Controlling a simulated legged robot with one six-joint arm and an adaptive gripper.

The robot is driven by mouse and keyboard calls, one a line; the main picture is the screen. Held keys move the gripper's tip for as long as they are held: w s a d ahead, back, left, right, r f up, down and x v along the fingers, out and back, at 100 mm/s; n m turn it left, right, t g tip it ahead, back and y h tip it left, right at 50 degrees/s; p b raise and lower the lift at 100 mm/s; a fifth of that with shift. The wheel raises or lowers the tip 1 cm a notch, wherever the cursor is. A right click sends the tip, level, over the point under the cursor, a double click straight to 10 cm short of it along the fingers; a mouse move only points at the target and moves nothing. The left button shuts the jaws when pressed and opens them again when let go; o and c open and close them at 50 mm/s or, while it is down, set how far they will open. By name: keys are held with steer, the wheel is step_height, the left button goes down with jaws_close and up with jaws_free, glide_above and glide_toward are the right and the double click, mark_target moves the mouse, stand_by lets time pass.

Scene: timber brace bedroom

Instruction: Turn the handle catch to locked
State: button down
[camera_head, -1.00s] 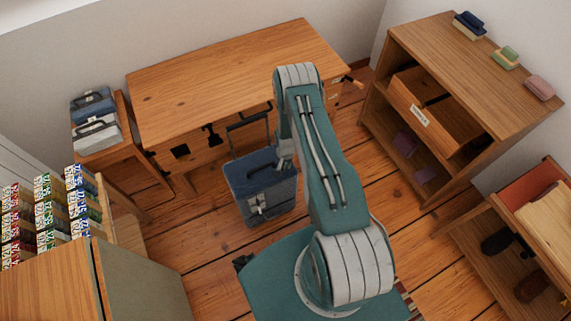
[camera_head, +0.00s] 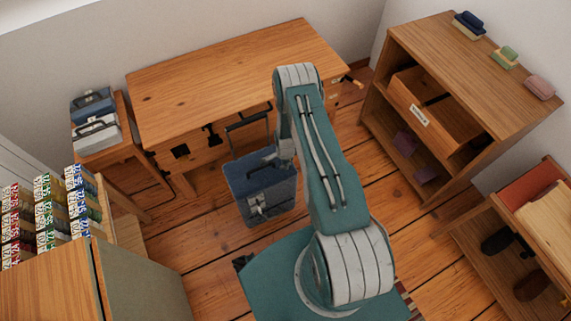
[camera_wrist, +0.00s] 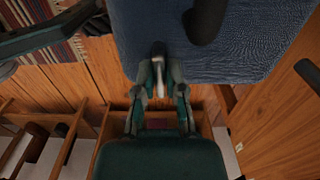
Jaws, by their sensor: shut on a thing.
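A blue suitcase (camera_head: 262,187) stands on the floor in front of the wooden desk, with its black pull handle (camera_head: 248,122) raised. In the wrist view the blue textured case (camera_wrist: 255,45) fills the upper right. The handle catch (camera_wrist: 158,72), a small pale lever with a dark end, sticks out at the case's near edge. My gripper (camera_wrist: 160,78) is shut on this catch, with one finger on each side. The fingertips are close to the case.
The wooden desk (camera_head: 230,75) stands just behind the case. A shelf unit with an open drawer (camera_head: 435,107) is at the right. A low stand (camera_head: 100,150) holds two small cases at the left. Bare floor (camera_head: 190,240) lies left of the case.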

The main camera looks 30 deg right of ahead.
steer(key=shift+m, duration=0.3)
stand_by(0.4)
steer(key=c, duration=0.7)
jaws_free()
steer(key=shift+a, duration=0.1)
step_height(320, 180, up, 12)
steer(key=shift+w+f, duration=0.1)
